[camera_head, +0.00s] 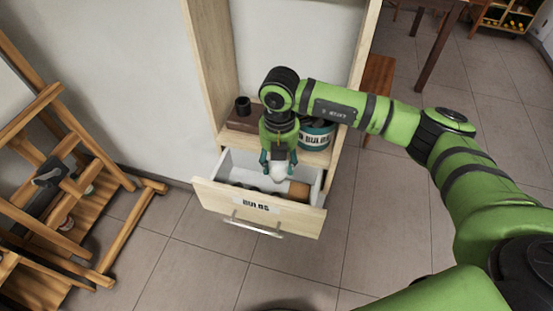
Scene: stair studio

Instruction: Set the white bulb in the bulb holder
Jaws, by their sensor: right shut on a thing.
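My right gripper (279,162) points down and is shut on the white bulb (279,174), just over the open drawer. I cannot tell whether the bulb is clear of the drawer's contents. A small black cylinder (243,105) stands on a brown block (240,121) on the shelf to the left of the gripper; it looks like the bulb holder, and nothing shows in it. My left gripper is not in view.
The open drawer (300,217), labelled BULBS, holds dark items and a brown block (298,191). A teal labelled tin (317,135) stands on the shelf, partly behind my right arm. Cabinet sides flank the shelf. A wooden easel (95,165) stands at left.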

